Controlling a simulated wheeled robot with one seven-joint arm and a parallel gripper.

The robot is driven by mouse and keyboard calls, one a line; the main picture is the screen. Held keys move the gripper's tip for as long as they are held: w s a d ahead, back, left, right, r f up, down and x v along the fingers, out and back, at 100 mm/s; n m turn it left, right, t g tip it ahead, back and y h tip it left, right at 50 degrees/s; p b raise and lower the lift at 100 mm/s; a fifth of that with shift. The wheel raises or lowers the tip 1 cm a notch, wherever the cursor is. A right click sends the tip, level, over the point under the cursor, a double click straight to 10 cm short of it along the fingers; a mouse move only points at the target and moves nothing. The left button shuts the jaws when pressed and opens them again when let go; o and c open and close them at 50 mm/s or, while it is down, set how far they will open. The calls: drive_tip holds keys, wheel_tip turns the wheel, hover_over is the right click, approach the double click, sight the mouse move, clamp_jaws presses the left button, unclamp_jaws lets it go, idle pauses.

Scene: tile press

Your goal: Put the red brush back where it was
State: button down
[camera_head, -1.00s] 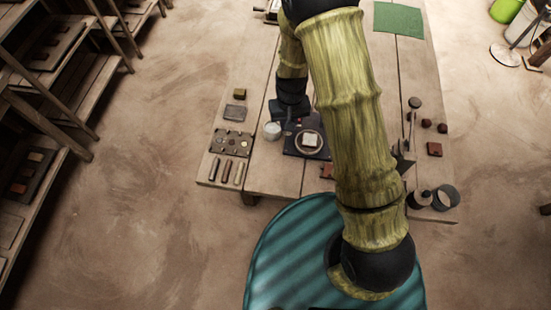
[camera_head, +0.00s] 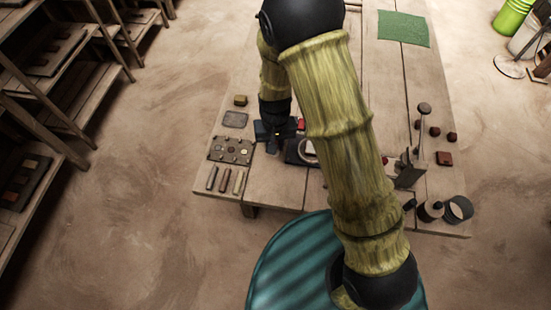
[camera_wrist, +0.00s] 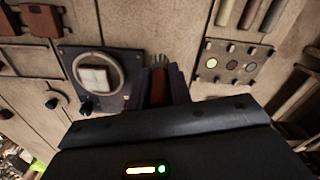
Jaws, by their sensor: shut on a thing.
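My gripper (camera_wrist: 158,88) is shut on the red brush (camera_wrist: 157,87) in the wrist view. The red part sits between the two dark fingers, and pale ridged bristles seem to show just beyond the fingertips. In the head view my gripper (camera_head: 275,138) is low over the table, between the spotted board and the dark plate. The brush cannot be made out clearly there. I cannot tell whether it touches the table.
The dark plate (camera_wrist: 118,62) with a ring and pale tile is beside my gripper. The spotted board (camera_head: 230,149) and several sticks (camera_head: 225,180) lie left. A lever device (camera_head: 410,166) and dark cups (camera_head: 458,209) stand right. Bare planks (camera_head: 275,187) show in front.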

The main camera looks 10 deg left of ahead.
wheel_tip(320, 180, down, 4)
drive_tip(key=shift+w+r, duration=0.15)
drive_tip(key=shift+r, duration=0.05)
drive_tip(key=shift+s, duration=0.2)
drive_tip(key=shift+f, duration=0.45)
drive_tip(key=shift+w+f, duration=0.1)
drive_tip(key=shift+f, duration=1.5)
drive_tip(key=shift+f, duration=0.1)
drive_tip(key=shift+f, duration=0.1)
drive_tip(key=c, duration=1.3)
unclamp_jaws()
